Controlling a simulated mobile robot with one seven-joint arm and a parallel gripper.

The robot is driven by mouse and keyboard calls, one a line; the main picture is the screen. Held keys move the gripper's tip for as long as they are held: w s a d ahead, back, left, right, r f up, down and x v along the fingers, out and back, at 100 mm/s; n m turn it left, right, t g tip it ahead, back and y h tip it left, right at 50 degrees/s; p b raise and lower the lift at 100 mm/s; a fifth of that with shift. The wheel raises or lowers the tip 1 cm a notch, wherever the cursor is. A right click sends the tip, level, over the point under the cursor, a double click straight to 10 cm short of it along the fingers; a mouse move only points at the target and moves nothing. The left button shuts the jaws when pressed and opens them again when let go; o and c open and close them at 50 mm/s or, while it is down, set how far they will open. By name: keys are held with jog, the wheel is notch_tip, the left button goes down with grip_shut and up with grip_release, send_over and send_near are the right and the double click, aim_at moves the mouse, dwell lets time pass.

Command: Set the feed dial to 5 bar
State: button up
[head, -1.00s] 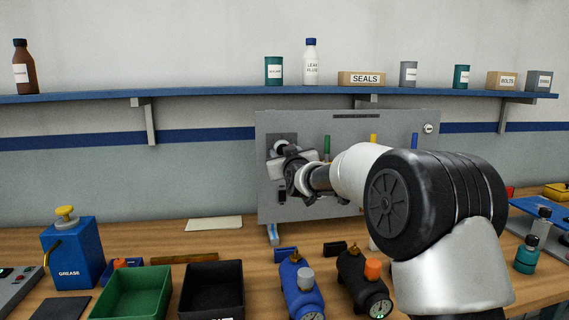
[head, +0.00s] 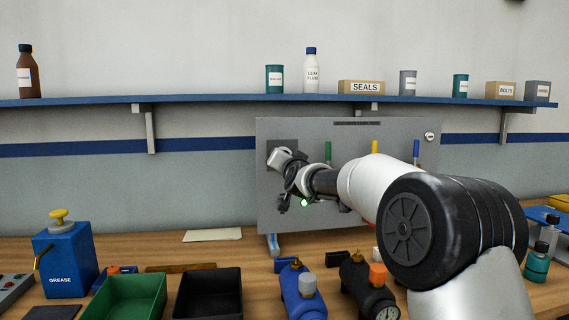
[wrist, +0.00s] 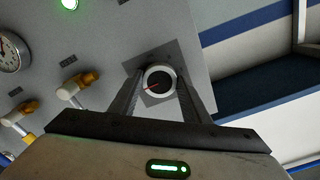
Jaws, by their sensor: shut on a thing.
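In the wrist view the pointer points left and slightly down; no scale numbers can be read. My gripper (wrist: 160,85) is shut on the dial, one finger at each side.
The panel carries green (head: 328,150), yellow (head: 375,146) and blue (head: 416,150) handles right of my gripper. A gauge (wrist: 10,52) and a lit green lamp (wrist: 69,4) show in the wrist view. Bins and two regulators stand on the bench below.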

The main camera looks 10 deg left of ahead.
jog(key=shift+m, duration=0.3)
jog(key=o, duration=1)
jog(key=shift+o, duration=0.2)
jog(key=b+v, duration=0.1)
jog(key=v, duration=1.6)
jog(key=shift+s, duration=0.2)
jog(key=shift+s+r, duration=0.1)
